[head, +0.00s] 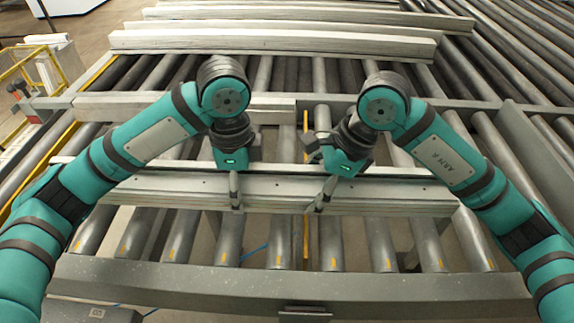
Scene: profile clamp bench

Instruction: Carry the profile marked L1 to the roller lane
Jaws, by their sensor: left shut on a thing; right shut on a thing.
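A long pale metal profile (390,194) lies crosswise in front of me, above the near rollers (230,238). I cannot read a mark L1 on it. My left gripper (236,190) is shut on this profile left of its middle. My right gripper (326,192) is shut on it right of its middle, with its fingers tilted. Both fingertips show against the profile's near face. I cannot tell whether the profile touches the rollers or is held just above them.
A shorter pale profile (180,107) lies crosswise behind. Several long profiles (270,41) are stacked at the back. A grey beam (290,285) runs along the front. More rollers (525,65) extend at the right. Yellow railing (22,65) stands at the far left.

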